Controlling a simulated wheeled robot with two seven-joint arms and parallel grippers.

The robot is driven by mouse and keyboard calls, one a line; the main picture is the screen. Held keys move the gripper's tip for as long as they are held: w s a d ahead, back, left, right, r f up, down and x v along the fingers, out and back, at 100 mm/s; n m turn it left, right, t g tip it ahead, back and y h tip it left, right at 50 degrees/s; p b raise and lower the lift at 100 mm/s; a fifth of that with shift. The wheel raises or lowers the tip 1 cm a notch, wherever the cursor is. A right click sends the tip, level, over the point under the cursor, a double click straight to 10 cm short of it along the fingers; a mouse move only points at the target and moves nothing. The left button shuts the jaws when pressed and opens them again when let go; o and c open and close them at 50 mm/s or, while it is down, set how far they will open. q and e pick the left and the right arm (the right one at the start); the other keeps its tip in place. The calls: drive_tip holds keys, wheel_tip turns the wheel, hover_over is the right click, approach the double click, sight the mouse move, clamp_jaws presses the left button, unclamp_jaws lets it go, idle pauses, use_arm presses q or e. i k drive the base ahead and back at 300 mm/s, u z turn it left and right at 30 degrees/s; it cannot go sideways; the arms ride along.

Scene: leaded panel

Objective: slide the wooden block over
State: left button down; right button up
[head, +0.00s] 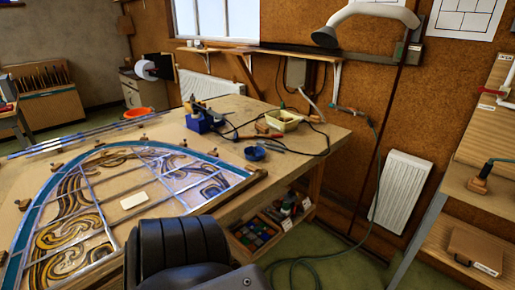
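Neither of my grippers is in the head view. Several small wooden blocks sit around the edge of the leaded panel (84,170), which lies flat on the workbench. One wooden block (23,204) is at the panel's left edge, and another (212,153) is by its far right edge. A small brown block (262,128) lies further back among the tools. I cannot tell which of these is the task's block. A dark rounded part of my own body covers the panel's near right corner.
Long metal strips (75,138) lie along the left. A white card (134,200) lies on the panel.

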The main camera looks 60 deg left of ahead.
sight(252, 168)
drive_tip(key=i, duration=1.1)
drive_tip(key=u, duration=1.8)
